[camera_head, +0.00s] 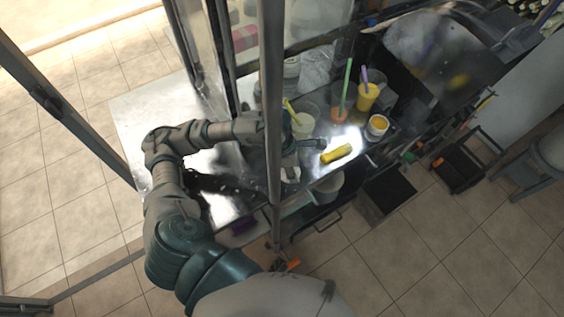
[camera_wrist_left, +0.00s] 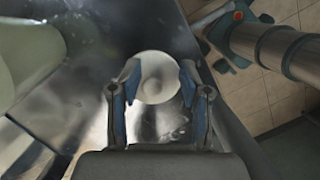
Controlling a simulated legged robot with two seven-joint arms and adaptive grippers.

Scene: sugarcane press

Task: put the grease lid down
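A pale round disc (camera_wrist_left: 157,77), which looks like the grease lid, is in the left wrist view over the shiny metal top. My left gripper (camera_wrist_left: 160,76) has its two fingers apart, one on each side of the disc. Small gaps seem to show between the fingertips and its rim. I cannot tell its exact height. In the head view my left gripper (camera_head: 306,146) is over the metal table, partly behind a dark upright post. The lid is not clear there. A yellow tub (camera_head: 377,127) with a pale rim stands to the right. My right gripper is not in view.
A yellow cylinder (camera_head: 338,153) lies just right of the gripper. Cups with a green stick (camera_head: 347,80) and a purple stick stand behind it. The dark post (camera_head: 272,110) crosses close to my arm. The table's front edge is near.

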